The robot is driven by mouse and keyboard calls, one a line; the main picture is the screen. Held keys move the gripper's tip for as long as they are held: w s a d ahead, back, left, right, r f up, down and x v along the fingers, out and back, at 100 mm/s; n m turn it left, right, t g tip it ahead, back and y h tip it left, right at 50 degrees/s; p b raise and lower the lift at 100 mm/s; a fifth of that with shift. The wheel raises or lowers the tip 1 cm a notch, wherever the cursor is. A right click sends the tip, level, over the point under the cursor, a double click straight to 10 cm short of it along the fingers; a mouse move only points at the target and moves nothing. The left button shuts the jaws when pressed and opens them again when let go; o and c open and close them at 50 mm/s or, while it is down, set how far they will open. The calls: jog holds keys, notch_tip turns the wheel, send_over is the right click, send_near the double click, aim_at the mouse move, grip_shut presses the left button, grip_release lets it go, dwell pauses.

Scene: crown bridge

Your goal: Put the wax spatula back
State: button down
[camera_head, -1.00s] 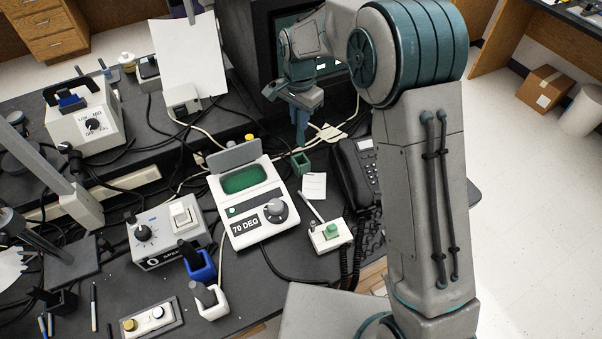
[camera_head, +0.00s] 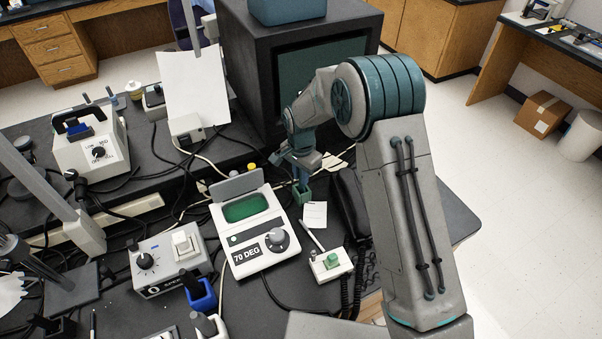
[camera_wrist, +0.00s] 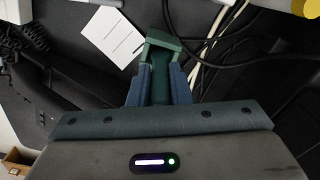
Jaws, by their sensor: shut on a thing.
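My gripper (camera_head: 300,175) is at the back of the bench, above a small green holder (camera_head: 303,197). In the wrist view, its two blue fingers (camera_wrist: 160,72) are shut on a dark green handle, which I take to be the wax spatula (camera_wrist: 160,86). The spatula lines up with the green holder (camera_wrist: 160,41), and its far end reaches the holder's opening. The lower part of the spatula is hidden, so I cannot tell how deep it sits in the holder.
A white 70 DEG heater unit (camera_head: 250,230) stands left of the holder. A white card (camera_head: 315,215) lies beside it, and a black phone (camera_head: 352,205) is at the right. A dark monitor box (camera_head: 290,80) stands behind. Cables run close by.

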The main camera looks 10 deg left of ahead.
jog(key=shift+f, duration=0.25)
jog(key=c, duration=1.3)
grip_release()
jog(key=shift+r, duration=0.1)
jog(key=shift+r, duration=0.1)
notch_tip(320, 180, up, 12)
jog(key=shift+r+b, duration=0.15)
jog(key=shift+b, duration=0.75)
